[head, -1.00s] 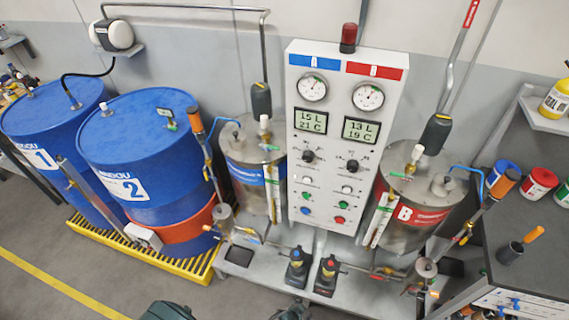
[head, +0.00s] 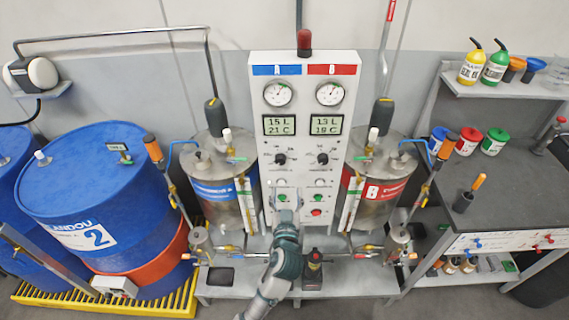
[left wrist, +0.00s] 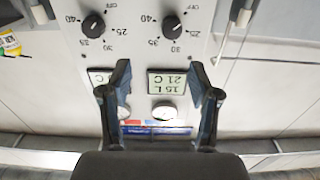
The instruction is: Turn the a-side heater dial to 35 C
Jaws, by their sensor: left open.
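The a-side heater dial (head: 280,159) is a black knob under the A display (head: 279,125), which reads 15 L and 21 C. In the left wrist view, upside down, the dial (left wrist: 172,23) has marks OFF, 25, 30, 35 and 40; its pointer is too small to read surely. The b-side dial (head: 322,159) sits to its right in the head view. My left gripper (head: 286,206) is in front of the lower panel, below the a-side dial. Its fingers (left wrist: 160,72) are apart with nothing between them. My right gripper is not in view.
The panel (head: 345,90) stands between the A tank (head: 215,175) and the B tank (head: 375,185), with pipes and valves around both. Lower buttons (head: 316,212) are close to my gripper. Blue drums (head: 85,180) stand left, a dark workbench (head: 500,190) right.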

